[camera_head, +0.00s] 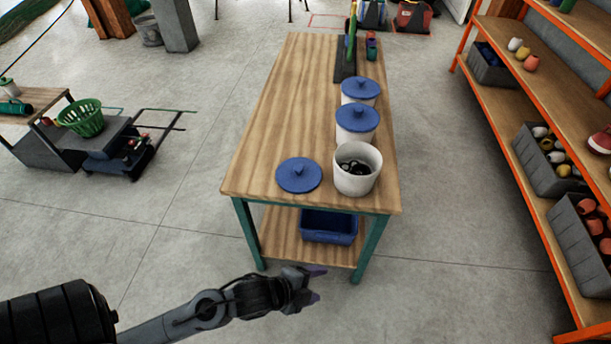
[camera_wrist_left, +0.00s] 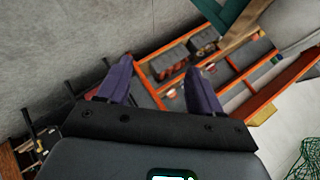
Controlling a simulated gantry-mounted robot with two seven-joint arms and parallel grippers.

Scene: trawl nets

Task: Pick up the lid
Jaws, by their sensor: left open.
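A blue round lid (camera_head: 299,175) with a small knob lies flat on the near left part of the wooden table (camera_head: 278,110). Beside it on the right stands an open white pot (camera_head: 355,184) with dark items inside. Behind that stand two white pots with blue lids on, the nearer lid (camera_head: 357,117) and the farther lid (camera_head: 361,89). My left gripper (camera_head: 317,284) is in front of the table's near edge, apart from the lid and holding nothing. In the left wrist view its two purple fingers (camera_wrist_left: 160,90) are spread. My right gripper is not in view.
A blue bin (camera_head: 329,227) sits on the table's lower shelf. A dark rack (camera_head: 346,62) stands at the table's far end. Orange shelving (camera_head: 500,125) with crates is on the right. A cart with a green basket (camera_head: 82,117) is on the left. The table's left part is clear.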

